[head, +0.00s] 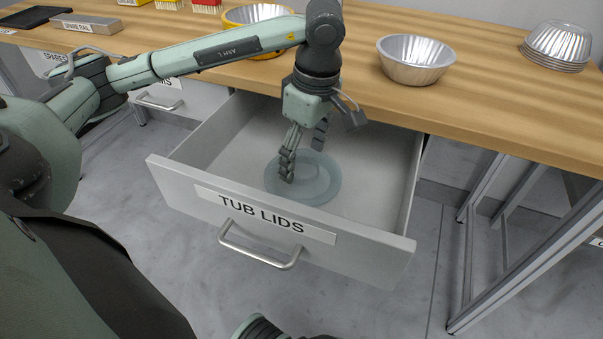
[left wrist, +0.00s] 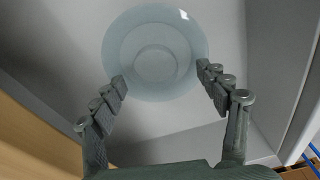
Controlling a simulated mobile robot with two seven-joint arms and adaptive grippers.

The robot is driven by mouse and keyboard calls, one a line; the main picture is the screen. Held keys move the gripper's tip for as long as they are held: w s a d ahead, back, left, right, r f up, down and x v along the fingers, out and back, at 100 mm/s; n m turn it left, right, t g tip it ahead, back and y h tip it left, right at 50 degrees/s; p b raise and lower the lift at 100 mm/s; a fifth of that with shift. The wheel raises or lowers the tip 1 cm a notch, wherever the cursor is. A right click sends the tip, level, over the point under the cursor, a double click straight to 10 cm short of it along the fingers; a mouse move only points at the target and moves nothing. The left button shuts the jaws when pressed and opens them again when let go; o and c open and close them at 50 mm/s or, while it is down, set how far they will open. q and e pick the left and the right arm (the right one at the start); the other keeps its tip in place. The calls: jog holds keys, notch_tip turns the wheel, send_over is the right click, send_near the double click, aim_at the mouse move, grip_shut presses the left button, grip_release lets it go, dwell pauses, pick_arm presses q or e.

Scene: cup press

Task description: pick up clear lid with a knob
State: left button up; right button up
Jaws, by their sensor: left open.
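The clear lid (head: 322,190) is a round, translucent disc with a raised round knob in its middle. It lies on the floor of the open drawer labelled "TUB LIDS" (head: 172,168). My left gripper (head: 303,165) reaches down into the drawer, open and empty, over the lid. In the left wrist view the lid (left wrist: 120,70) lies beyond the open fingers (left wrist: 162,80), with its knob (left wrist: 157,62) roughly between the fingertip lines. I cannot tell whether the fingertips touch the lid.
The wooden worktop (head: 480,90) lies behind and above the drawer. A fluted metal tin (head: 415,58) stands near its edge, and stacked tins (head: 557,46) stand at the right. The drawer walls (head: 408,190) surround the lid. A metal handle (head: 260,256) is on the drawer front.

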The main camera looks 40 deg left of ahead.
pick_arm(q)
jog(key=shift+a+f, duration=0.15)
jog(key=shift+f, duration=1.15)
jog(key=shift+w, duration=0.1)
jog(key=c, duration=0.8)
jog(key=shift+r, duration=0.15)
